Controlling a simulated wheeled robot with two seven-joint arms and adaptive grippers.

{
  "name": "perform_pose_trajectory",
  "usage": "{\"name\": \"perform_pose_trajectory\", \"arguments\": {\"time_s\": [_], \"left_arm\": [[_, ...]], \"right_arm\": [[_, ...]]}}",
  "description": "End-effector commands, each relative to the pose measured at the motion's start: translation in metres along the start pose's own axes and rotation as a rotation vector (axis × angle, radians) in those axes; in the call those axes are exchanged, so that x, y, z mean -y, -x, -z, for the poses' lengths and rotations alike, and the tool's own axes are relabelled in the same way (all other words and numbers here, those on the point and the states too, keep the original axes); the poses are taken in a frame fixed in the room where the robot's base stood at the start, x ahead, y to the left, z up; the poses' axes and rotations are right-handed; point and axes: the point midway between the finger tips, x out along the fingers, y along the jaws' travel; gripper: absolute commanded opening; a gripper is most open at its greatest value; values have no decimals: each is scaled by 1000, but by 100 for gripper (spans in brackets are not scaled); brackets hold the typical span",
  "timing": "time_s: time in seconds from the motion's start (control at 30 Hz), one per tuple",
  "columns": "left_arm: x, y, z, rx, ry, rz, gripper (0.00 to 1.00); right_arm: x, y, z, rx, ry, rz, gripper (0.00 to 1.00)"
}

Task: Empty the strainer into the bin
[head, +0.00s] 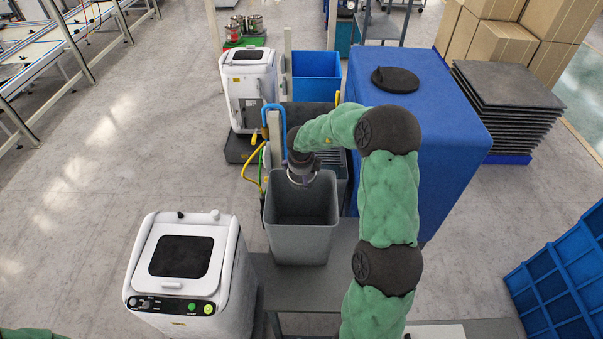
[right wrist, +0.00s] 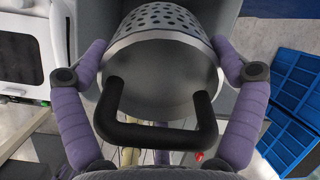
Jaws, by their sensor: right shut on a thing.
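The strainer (right wrist: 165,60) fills the middle of the right wrist view. In the head view the gripper hides most of the strainer. My left gripper is out of view.
A white machine (head: 185,262) stands left of the bin, and another (head: 248,85) behind it. A big blue block with a black lid (head: 430,95) is on the right. A blue crate (head: 560,280) is at the lower right.

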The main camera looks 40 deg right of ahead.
Motion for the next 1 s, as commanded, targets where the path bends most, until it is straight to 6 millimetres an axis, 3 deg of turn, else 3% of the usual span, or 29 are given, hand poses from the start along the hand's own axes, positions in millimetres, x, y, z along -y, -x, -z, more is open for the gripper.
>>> {"name": "perform_pose_trajectory", "arguments": {"time_s": [0.53,1.0], "left_arm": [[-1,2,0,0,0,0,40],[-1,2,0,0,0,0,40]], "right_arm": [[3,3,-5,-228,1,-235,53],[3,5,-5,-252,3,-260,53]]}}
